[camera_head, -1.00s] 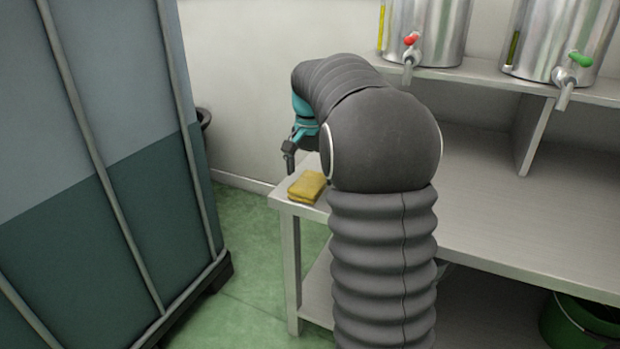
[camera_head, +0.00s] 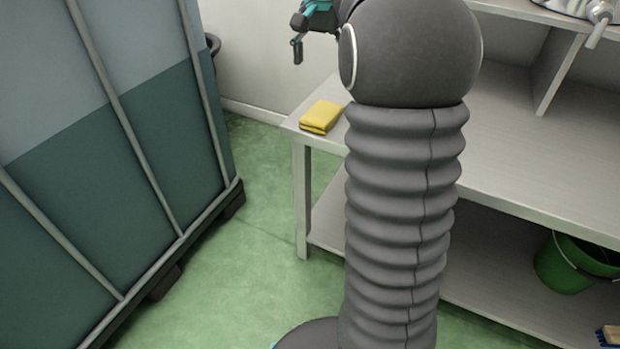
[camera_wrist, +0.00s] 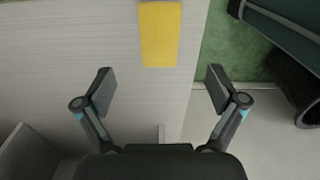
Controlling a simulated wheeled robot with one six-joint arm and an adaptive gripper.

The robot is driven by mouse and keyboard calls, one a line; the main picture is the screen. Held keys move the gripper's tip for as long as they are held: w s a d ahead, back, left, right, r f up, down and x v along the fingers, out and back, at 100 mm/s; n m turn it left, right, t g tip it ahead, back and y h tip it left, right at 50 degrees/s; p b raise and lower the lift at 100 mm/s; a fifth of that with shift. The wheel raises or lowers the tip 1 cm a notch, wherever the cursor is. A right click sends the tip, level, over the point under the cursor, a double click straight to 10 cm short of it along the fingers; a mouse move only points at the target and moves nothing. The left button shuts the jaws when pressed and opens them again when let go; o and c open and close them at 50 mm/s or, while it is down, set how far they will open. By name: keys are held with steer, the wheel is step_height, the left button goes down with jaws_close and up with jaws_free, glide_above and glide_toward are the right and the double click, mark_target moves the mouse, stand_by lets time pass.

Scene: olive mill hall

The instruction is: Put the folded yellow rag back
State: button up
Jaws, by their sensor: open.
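The folded yellow rag (camera_head: 321,117) lies flat near the left end of the grey bench top (camera_head: 520,160), close to its edge. In the wrist view the rag (camera_wrist: 159,34) is beyond the fingertips, near the bench edge. My gripper (camera_wrist: 161,90) is open and empty, its two fingers spread wide, with bare bench and the bench edge between them. In the head view my gripper (camera_head: 297,50) is only partly visible at the top, above and behind the rag; one finger shows and the arm hides the rest.
A large panelled container (camera_head: 120,130) with metal bars stands at the left, with green floor (camera_head: 260,200) between it and the bench. A green bucket (camera_head: 565,268) is on the lower shelf at right. A steel tank's tap (camera_head: 600,18) shows at top right.

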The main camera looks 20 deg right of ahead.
steer(key=s+a+f+n+t, duration=0.1)
steer(key=s+a+n+t, duration=0.3)
steer(key=s+a, duration=0.8)
steer(key=s+a+f+n, duration=0.1)
steer(key=s+f+n, duration=0.2)
steer(key=s+f, duration=0.2)
steer(key=s+a+f+n+t, duration=0.1)
steer(key=s+f, duration=0.4)
steer(key=s, duration=0.5)
steer(key=shift+a+n, duration=0.6)
steer(key=shift+n, duration=0.3)
